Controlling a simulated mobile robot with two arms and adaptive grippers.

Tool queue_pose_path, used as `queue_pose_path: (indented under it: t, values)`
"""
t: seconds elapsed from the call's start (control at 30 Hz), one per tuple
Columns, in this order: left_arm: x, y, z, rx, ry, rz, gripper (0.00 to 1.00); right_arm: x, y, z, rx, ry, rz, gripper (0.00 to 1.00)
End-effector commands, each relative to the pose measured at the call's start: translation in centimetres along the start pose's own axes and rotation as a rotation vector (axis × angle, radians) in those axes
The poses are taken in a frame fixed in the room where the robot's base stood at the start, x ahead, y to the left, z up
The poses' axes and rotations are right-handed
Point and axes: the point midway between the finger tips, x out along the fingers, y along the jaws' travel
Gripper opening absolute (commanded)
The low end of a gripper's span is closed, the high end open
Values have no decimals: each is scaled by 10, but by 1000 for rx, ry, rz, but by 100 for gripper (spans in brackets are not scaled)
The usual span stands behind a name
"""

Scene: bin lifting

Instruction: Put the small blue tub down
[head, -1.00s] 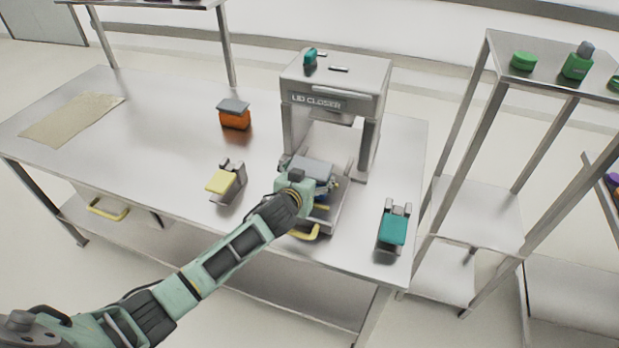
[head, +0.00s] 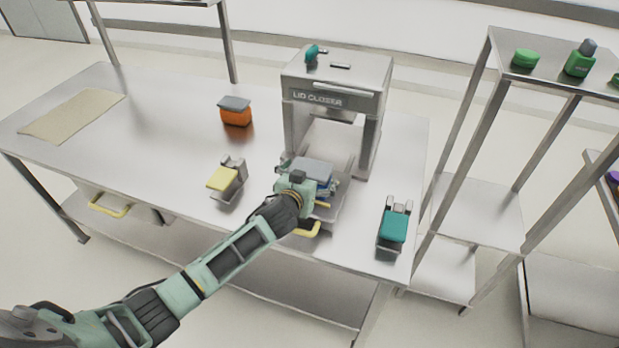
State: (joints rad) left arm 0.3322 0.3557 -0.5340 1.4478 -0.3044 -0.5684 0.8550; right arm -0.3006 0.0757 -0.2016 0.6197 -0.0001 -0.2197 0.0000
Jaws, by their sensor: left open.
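The small blue tub (head: 325,189) shows only in part, a bit of blue below a grey lid (head: 314,171), on the pull-out tray (head: 328,216) of the lid closer (head: 333,97). My left gripper (head: 321,190) is open at the tub's near side, its fingers close to it. The wrist hides much of the tub, so I cannot tell whether the fingers touch it. The tray has a yellow handle (head: 307,230) at its front. My right gripper is not in view.
An orange tub with a grey lid (head: 236,113) stands on the table (head: 150,125). A yellow-topped holder (head: 224,180) is left of my gripper and a teal-topped one (head: 393,227) right. A mat (head: 72,115) lies far left. The table's left middle is clear.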

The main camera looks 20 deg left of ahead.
Motion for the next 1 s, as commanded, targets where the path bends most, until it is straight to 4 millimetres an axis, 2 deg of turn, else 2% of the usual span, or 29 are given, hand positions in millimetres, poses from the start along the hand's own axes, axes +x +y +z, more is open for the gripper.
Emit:
queue_pose_path:
  t: [0.17, 0.27, 0.7, 0.83, 1.0]
  values:
    - [-8, 0, -2, -1, 1, 2, 100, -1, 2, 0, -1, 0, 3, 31]
    - [-20, 0, -1, 0, 0, 1, 100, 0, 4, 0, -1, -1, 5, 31]
    - [-95, 0, -1, 0, 0, 1, 100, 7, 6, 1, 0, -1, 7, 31]
    - [-110, 0, -1, 0, 0, 1, 100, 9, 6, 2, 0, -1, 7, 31]
    - [-120, 0, -2, 0, 1, 0, 100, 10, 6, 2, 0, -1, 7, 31]
